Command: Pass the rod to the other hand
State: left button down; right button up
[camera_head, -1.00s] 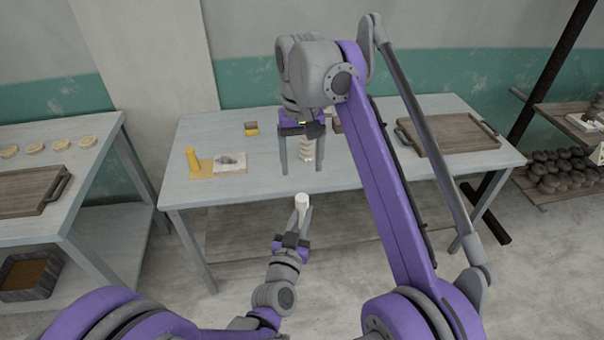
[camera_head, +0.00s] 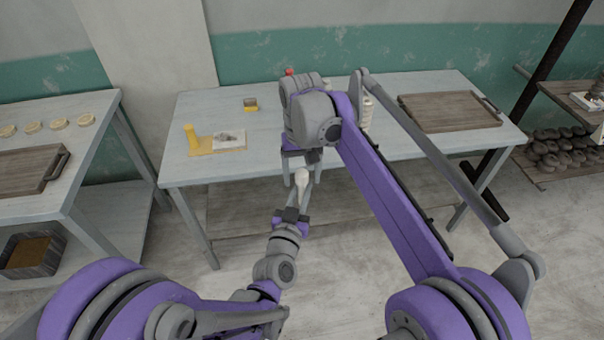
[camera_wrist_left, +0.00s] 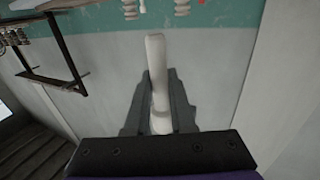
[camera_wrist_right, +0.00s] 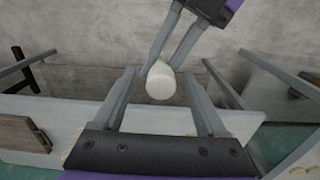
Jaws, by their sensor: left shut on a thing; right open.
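The rod is pale and off-white. It shows in the head view (camera_head: 301,176), the left wrist view (camera_wrist_left: 157,85) and, seen end-on, the right wrist view (camera_wrist_right: 160,82). My left gripper (camera_head: 297,198) is shut on the rod's lower part and holds it upright in front of the table. My right gripper (camera_head: 301,178) has come down over the rod from above. In the right wrist view my right gripper (camera_wrist_right: 165,92) is open, with a finger on each side of the rod's end and a gap on both sides.
The work table (camera_head: 240,178) stands behind the grippers. On it are a yellow item with a picture card (camera_head: 229,138), a yellow-black block (camera_head: 251,104), a pale ribbed spindle (camera_head: 367,112) and a wooden tray (camera_head: 450,113). A side table (camera_head: 75,165) stands left.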

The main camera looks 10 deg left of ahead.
grip_shut()
pick_arm(q)
jog(key=c, duration=0.7)
grip_release()
